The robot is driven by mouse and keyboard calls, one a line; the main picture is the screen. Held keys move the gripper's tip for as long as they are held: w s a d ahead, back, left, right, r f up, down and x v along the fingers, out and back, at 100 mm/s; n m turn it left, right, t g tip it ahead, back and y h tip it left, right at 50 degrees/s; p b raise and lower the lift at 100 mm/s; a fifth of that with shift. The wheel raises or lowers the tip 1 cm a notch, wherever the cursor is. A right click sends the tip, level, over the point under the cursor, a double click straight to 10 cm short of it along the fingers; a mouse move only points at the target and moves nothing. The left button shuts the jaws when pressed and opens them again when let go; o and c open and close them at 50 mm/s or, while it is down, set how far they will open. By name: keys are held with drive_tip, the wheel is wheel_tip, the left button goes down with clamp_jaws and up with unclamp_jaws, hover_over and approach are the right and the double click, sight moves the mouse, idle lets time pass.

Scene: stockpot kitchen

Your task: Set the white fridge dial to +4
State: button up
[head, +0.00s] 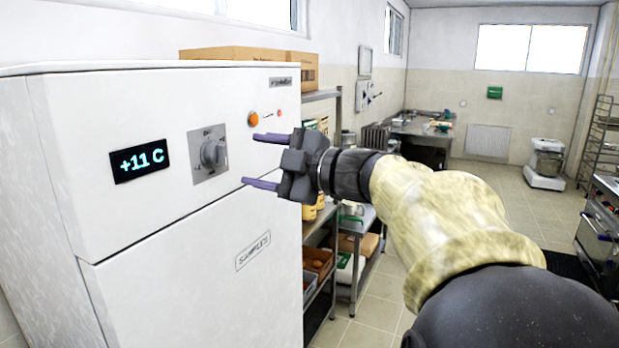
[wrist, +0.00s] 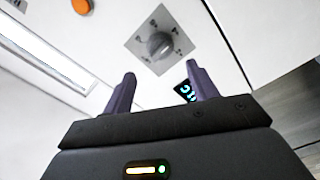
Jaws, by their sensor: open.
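The white fridge (head: 190,215) stands at the left in the head view. Its grey dial (head: 212,153) sits on a square metal plate on the upper front panel; it also shows in the wrist view (wrist: 159,45). A black display (head: 141,161) to the left of the dial reads +11 C. My gripper (head: 258,161) is open and empty, its two purple fingers pointing at the fridge front, to the right of the dial. In the wrist view the dial lies beyond the fingertips (wrist: 163,78), apart from them. The dial's scale marks are too small to read surely.
An orange round lamp or button (head: 253,118) sits on the panel above my fingers. Shelving with crates (head: 318,262) stands right beside the fridge.

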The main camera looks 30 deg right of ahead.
drive_tip(key=b+v, duration=0.2)
drive_tip(key=v, duration=0.7)
drive_tip(key=w+d+f+m+t+h, duration=0.1)
drive_tip(key=w+f+m+t+h, duration=0.4)
drive_tip(key=w+m, duration=0.4)
wheel_tip(320, 180, down, 14)
drive_tip(key=w+m+g+h, duration=0.3)
drive_tip(key=m+g+h, duration=0.1)
drive_tip(key=m+h, duration=0.2)
drive_tip(key=s+a+f+m+g+h, duration=0.1)
drive_tip(key=s+a+f+g, duration=0.15)
drive_tip(key=f, duration=0.45)
drive_tip(key=s+a+f+m+g, duration=0.1)
drive_tip(key=s+f+m+g, duration=0.15)
drive_tip(key=f, duration=0.45)
drive_tip(key=s+a+f+g, duration=0.3)
drive_tip(key=s+f+g, duration=0.1)
drive_tip(key=s+f, duration=0.2)
drive_tip(key=s+a+f+g+y, duration=0.1)
drive_tip(key=s+a+f+g, duration=0.3)
drive_tip(key=s+f, duration=0.2)
drive_tip(key=shift+s+a+m, duration=0.3)
drive_tip(key=shift+s+m, duration=0.05)
drive_tip(key=shift+s, duration=0.65)
